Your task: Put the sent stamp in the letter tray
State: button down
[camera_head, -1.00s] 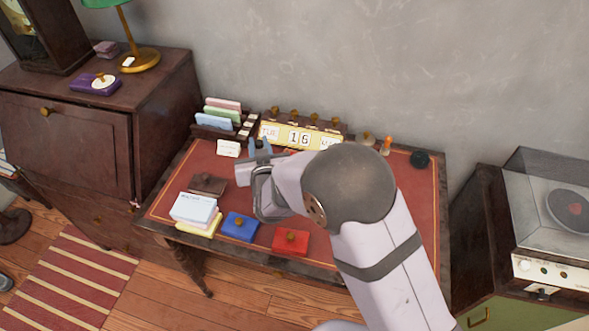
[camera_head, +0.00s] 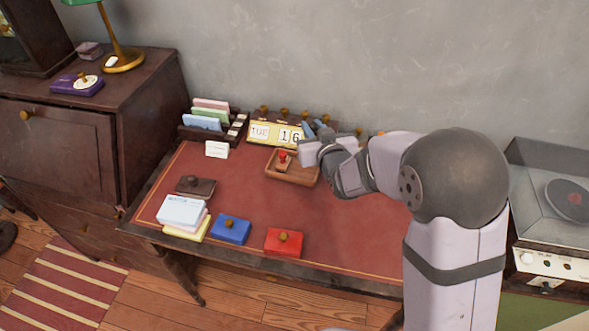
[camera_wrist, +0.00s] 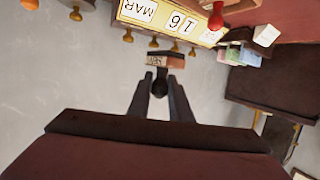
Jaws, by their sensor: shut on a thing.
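My gripper (camera_head: 315,130) is over the back of the desk, in front of the calendar. In the wrist view my gripper (camera_wrist: 161,84) is shut on a stamp (camera_wrist: 165,60) with a dark knob and a wooden block with lettering too small to read surely. I cannot make the held stamp out in the head view. A shallow wooden tray (camera_head: 277,174) lies on the desk just left of and below my gripper. A red-knobbed stamp (camera_head: 282,158) stands in it, and its red knob (camera_wrist: 216,18) shows in the wrist view.
The yellow calendar (camera_head: 262,132) and a letter rack (camera_head: 190,133) stand behind the tray. A small white card (camera_head: 217,150) is left of it. Ink pads in blue (camera_head: 230,230) and red (camera_head: 284,243) and a paper stack (camera_head: 182,211) lie in front. The middle red desktop is clear.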

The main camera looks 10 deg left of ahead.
jog(key=shift+s+a+f+n+y, duration=0.3)
jog(key=shift+s+a+f, duration=0.25)
jog(key=shift+a+f, duration=0.1)
send_over(306, 172)
jog(key=shift+f, duration=4.9)
jog(key=shift+f, duration=0.1)
jog(key=shift+f, duration=0.15)
jog(key=c, duration=1.6)
grip_release()
jog(key=shift+r, duration=0.2)
jog(key=shift+r, duration=0.1)
jog(key=v, duration=1.2)
jog(key=shift+r, duration=0.15)
